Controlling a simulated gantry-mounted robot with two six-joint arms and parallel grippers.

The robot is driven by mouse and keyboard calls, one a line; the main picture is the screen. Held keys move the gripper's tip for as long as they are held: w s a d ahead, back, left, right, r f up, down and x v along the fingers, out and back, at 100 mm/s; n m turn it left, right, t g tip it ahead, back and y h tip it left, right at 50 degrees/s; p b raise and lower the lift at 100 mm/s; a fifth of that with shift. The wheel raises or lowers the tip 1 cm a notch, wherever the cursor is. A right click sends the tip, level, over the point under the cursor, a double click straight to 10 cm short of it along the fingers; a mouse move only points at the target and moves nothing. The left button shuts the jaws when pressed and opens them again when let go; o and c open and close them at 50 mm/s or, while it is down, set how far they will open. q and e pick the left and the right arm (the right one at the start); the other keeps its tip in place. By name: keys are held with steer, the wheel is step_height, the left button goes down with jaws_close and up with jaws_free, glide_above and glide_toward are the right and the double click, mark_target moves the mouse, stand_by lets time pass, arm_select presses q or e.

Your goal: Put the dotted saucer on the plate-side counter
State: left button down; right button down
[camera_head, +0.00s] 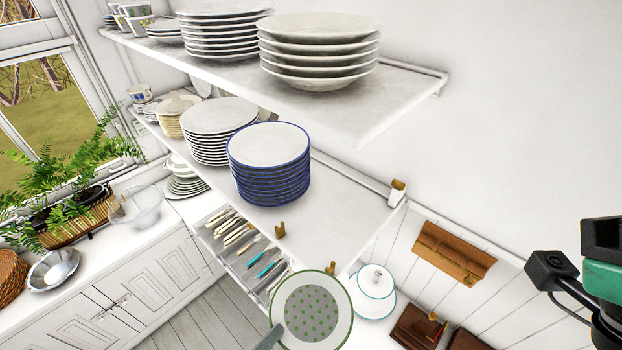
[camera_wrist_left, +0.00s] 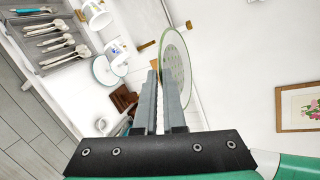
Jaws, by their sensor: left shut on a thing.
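The dotted saucer (camera_head: 312,310) is white with a green rim and green dots on a grey centre. It is in the air at the bottom middle of the head view, its face toward the camera. My left gripper (camera_head: 272,337) is shut on the saucer's edge at its lower left. In the left wrist view the saucer (camera_wrist_left: 176,62) stands nearly edge-on at the fingertips. A white counter (camera_head: 105,252) runs below the window at left, with a stack of plates (camera_head: 185,186) at its far end. My right arm shows at the right edge; its fingers are outside the picture.
Two shelves hang above; the lower shelf (camera_head: 335,208) holds blue-rimmed plates (camera_head: 268,165) and has hooks along its front edge. An open cutlery drawer (camera_head: 243,262) lies left of the saucer. A glass bowl (camera_head: 135,207) and plants occupy the left counter.

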arm_select(q)
steer(key=s+a+f+n+t+y, duration=0.1)
steer(key=a+f+n+y, duration=0.2)
steer(key=a+f, duration=0.8)
steer(key=shift+a+f+t+y, duration=0.3)
steer(key=shift+a+f+t, duration=0.1)
steer(key=shift+a, duration=0.65)
